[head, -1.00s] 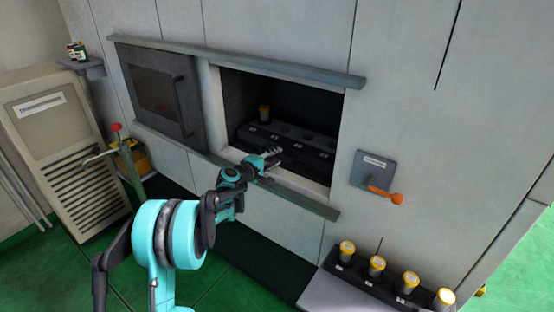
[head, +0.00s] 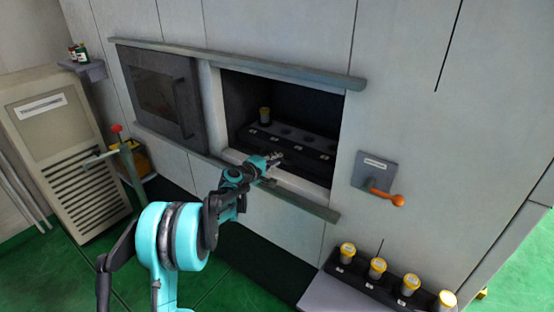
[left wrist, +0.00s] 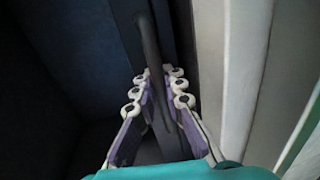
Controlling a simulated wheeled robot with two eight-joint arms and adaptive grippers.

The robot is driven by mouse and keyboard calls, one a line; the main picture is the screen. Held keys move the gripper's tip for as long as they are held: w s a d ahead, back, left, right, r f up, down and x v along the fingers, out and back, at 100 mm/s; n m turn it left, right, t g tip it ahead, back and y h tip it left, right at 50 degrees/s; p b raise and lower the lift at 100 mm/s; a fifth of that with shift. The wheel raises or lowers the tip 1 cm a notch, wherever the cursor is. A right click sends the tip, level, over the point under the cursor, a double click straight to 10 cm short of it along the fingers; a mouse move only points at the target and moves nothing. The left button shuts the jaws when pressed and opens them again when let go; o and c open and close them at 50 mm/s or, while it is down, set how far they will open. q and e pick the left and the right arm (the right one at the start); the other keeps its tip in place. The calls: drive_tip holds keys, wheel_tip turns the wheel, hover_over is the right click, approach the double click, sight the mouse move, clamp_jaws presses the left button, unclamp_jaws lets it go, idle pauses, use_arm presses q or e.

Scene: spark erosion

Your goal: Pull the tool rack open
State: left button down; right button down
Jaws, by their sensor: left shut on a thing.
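The tool rack (head: 310,151) is a dark tray with white labels inside the square opening in the grey machine wall. My left gripper (head: 274,160) reaches into the front of the opening, at the rack's near edge. In the left wrist view, my left gripper's fingers (left wrist: 158,90) lie on both sides of a dark bar handle (left wrist: 150,45) and are shut on it. The gripper hides the handle in the head view. My right gripper is not in view.
A dark windowed door (head: 163,92) stands left of the opening, between two rails. An orange-knobbed lever (head: 384,195) is on the wall at right. Several yellow-capped holders stand in a dark stand (head: 360,281) at lower right.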

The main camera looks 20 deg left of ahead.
use_arm(q)
drive_tip(key=f+v, duration=0.3)
drive_tip(key=v, duration=1.1)
drive_tip(key=s+f+v, duration=0.1)
drive_tip(key=f+v, duration=0.2)
drive_tip(key=v, duration=1.1)
drive_tip(key=shift+s+a, duration=0.15)
drive_tip(key=shift+s, duration=0.2)
drive_tip(key=c, duration=1.6)
unclamp_jaws()
drive_tip(key=shift+o, duration=0.2)
drive_tip(key=v, duration=1.2)
